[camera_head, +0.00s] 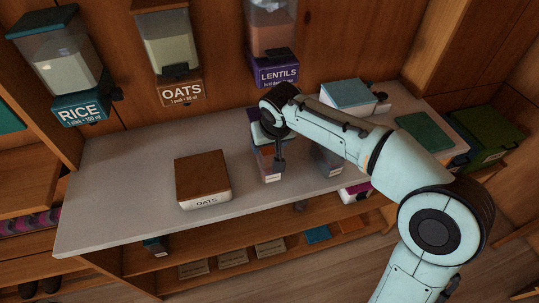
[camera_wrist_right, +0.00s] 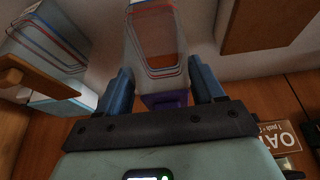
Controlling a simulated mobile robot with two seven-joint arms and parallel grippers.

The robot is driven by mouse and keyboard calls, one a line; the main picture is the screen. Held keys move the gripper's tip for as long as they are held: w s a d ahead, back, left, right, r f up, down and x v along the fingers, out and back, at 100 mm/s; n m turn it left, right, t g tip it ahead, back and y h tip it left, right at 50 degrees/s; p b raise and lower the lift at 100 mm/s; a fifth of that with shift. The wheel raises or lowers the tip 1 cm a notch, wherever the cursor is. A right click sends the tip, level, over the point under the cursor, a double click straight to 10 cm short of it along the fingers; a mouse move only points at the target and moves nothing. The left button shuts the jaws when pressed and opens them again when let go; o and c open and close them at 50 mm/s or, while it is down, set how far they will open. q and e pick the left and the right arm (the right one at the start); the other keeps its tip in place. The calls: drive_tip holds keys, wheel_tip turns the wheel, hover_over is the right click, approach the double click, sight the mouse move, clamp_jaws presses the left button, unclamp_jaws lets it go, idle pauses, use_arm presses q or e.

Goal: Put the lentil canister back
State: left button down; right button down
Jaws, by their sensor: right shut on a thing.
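The lentil canister (camera_head: 270,170) is a small clear-sided box with a purple lid and a white label low on its front. It is at the counter, below the purple LENTILS dispenser (camera_head: 279,75), and partly hidden by my right arm. In the right wrist view the canister (camera_wrist_right: 158,50) is between the two blue fingers, its purple part (camera_wrist_right: 165,99) nearest the palm. My right gripper (camera_head: 268,142) is shut on it; it also shows in the right wrist view (camera_wrist_right: 160,88). I cannot tell whether the canister touches the counter. My left gripper is not in view.
The grey counter (camera_head: 115,200) has free room at left. A brown-lidded OATS canister (camera_head: 203,178) stands left of the gripper. A blue-lidded box (camera_head: 348,94) and green-lidded box (camera_head: 425,131) stand at right. RICE (camera_head: 80,108) and OATS (camera_head: 180,92) dispensers hang on the wall.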

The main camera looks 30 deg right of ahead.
drive_tip(key=shift+f+b, duration=0.3)
drive_tip(key=shift+f, duration=1.8)
drive_tip(key=shift+f, duration=0.25)
drive_tip(key=shift+c, duration=0.7)
unclamp_jaws()
drive_tip(key=shift+r, duration=0.15)
drive_tip(key=shift+r, duration=0.35)
drive_tip(key=p+v, duration=0.1)
drive_tip(key=v, duration=1)
drive_tip(key=shift+s+r, duration=0.15)
drive_tip(key=shift+s, duration=0.05)
